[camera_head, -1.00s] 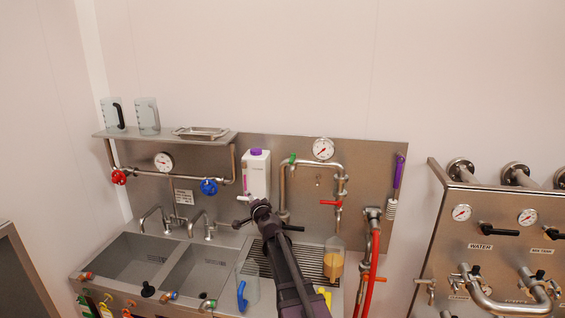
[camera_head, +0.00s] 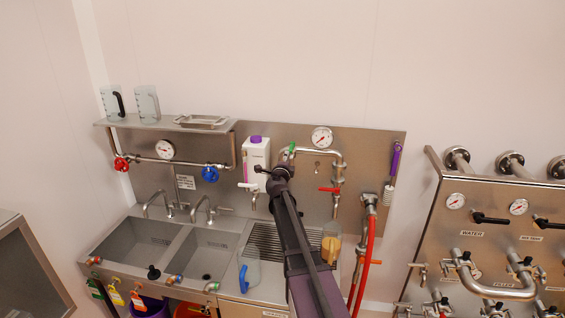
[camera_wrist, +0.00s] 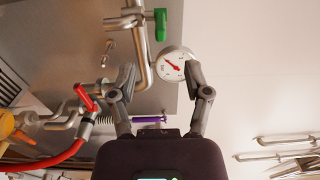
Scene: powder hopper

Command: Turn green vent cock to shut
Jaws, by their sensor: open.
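The green vent cock (camera_head: 292,149) is a small green handle on the steel pipe at the back panel, just above my gripper in the head view. In the wrist view the green handle (camera_wrist: 160,25) is at the top, beside the bent pipe and a little beyond the fingertips. My gripper (camera_head: 281,169) reaches up towards the panel; in the wrist view its two fingers (camera_wrist: 160,72) are spread apart with nothing between them. The handle is apart from the fingers. My arm hides the lower part of the pipe.
A round gauge (camera_wrist: 173,64) is close behind the fingers. A red-handled valve (camera_head: 329,190) is on the pipe to the right. The sinks (camera_head: 145,243) are lower left.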

